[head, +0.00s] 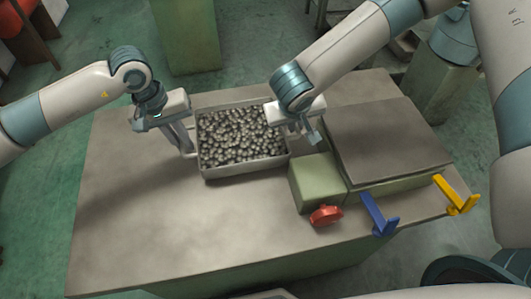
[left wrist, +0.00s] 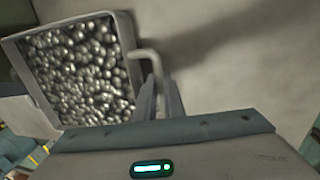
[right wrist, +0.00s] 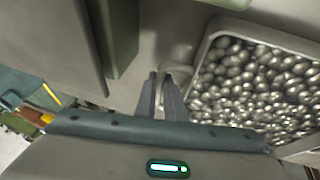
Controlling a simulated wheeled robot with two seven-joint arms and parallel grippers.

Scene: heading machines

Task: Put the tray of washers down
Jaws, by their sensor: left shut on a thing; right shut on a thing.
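The tray of washers (head: 247,170) is a grey metal tray filled with many round metal pieces, over the left-middle part of the table. I cannot tell whether it rests on the top or hangs just above it. My left gripper (head: 188,150) is shut on the tray's left handle; this handle (left wrist: 150,62) shows between the fingers in the left wrist view. My right gripper (head: 308,138) is at the tray's right side, shut on the right handle, which is largely hidden by the fingers (right wrist: 160,98) in the right wrist view.
A green block (head: 316,183) and a raised flat plate (head: 388,140) stand right of the tray. A red knob (head: 325,216), a blue bracket (head: 380,215) and a yellow bracket (head: 456,195) sit along the front right. The table's (head: 150,240) left and front are clear.

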